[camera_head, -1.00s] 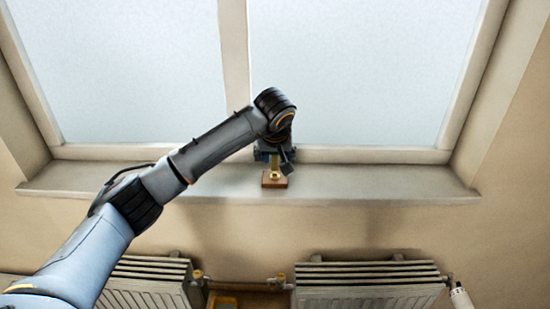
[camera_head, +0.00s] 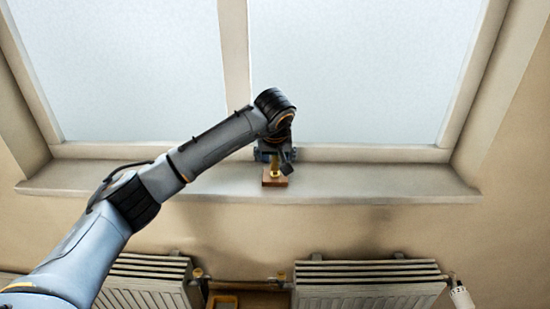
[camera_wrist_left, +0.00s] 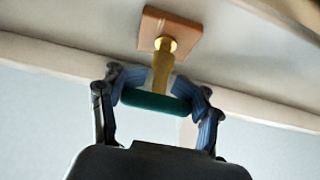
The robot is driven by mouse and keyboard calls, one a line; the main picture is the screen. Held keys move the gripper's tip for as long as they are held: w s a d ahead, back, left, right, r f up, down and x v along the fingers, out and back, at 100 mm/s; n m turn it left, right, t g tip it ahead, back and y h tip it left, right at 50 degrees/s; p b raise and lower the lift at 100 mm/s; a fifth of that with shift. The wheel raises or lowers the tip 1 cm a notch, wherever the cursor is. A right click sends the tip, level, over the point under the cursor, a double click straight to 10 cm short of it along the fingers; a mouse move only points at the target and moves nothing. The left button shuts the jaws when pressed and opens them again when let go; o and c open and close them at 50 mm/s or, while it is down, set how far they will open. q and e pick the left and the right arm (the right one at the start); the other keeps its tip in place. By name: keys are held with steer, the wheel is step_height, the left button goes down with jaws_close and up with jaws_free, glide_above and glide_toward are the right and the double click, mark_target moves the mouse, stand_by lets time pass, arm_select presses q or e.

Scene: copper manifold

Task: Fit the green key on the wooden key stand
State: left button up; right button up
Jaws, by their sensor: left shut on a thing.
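The wooden key stand (camera_head: 267,181) is a small brown square block on the window sill. In the left wrist view its base (camera_wrist_left: 184,34) carries a brass ring or collar. The green key (camera_wrist_left: 155,102) shows there as a rounded green bar between the fingers of my left gripper (camera_wrist_left: 160,84). My left gripper (camera_head: 274,156) is shut on it, just above the stand. A brass stem (camera_wrist_left: 162,66) runs from the green bar to the brass collar on the stand. I cannot tell whether it is seated there or only lined up in front. My right gripper is out of view.
The pale sill (camera_head: 370,184) is clear on both sides of the stand. The window frame (camera_head: 375,155) rises close behind the gripper. Two radiators (camera_head: 368,281) are below the sill, with a pipe and brass valves between them.

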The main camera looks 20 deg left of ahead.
arm_select(q)
steer(key=shift+f+b, duration=0.5)
steer(key=shift+f, duration=0.2)
stand_by(0.3)
steer(key=o, duration=1.3)
steer(key=v, duration=1.2)
